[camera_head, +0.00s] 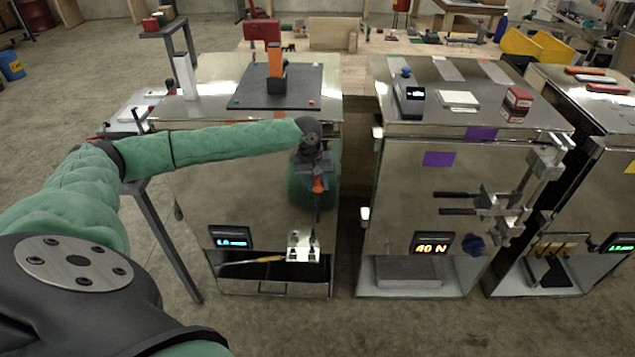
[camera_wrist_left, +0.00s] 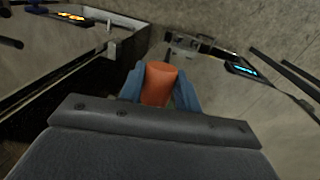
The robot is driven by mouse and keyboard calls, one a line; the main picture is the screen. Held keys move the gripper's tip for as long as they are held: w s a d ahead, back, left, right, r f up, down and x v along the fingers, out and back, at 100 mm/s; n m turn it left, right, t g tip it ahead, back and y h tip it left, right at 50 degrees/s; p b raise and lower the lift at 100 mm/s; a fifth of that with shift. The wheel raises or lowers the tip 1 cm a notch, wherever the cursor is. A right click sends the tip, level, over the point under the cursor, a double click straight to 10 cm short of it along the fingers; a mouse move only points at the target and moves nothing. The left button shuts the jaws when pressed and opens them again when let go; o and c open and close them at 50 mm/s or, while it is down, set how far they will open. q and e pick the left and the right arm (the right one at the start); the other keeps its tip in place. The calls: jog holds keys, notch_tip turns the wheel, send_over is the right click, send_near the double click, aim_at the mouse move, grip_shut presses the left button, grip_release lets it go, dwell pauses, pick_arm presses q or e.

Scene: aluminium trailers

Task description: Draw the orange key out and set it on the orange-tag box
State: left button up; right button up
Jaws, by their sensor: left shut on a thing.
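My left gripper (camera_head: 318,184) hangs in front of the left box's steel front, above a small silver fixture (camera_head: 303,247). It is shut on the orange key; in the left wrist view the orange key (camera_wrist_left: 160,84) shows as a rounded cylinder between the blue fingers. The key's far end is hidden, and I cannot tell whether it touches anything. The orange-tag box (camera_head: 255,165) is the left steel box, with an orange strip at its top front edge, partly behind my arm. A dark mat (camera_head: 250,98) lies on its top. My right gripper is not in view.
An orange upright piece (camera_head: 276,58) stands on the mat's far side. A lit display (camera_head: 230,238) is on the left box's lower front. The middle box (camera_head: 400,190) has purple tags, and metal clamps (camera_head: 500,205) stick out at its right. Bare mat lies in front of the upright piece.

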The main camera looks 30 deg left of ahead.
pick_arm(q)
jog(key=shift+c, duration=0.5)
jog(key=shift+s+d+p, duration=0.2)
jog(key=shift+s+p, duration=0.05)
jog(key=shift+p, duration=0.05)
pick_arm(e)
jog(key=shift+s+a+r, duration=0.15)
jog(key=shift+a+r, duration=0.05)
pick_arm(q)
jog(key=shift+s+d+f+p, duration=0.1)
jog(key=shift+s+d+p, duration=0.2)
jog(key=shift+s, duration=0.1)
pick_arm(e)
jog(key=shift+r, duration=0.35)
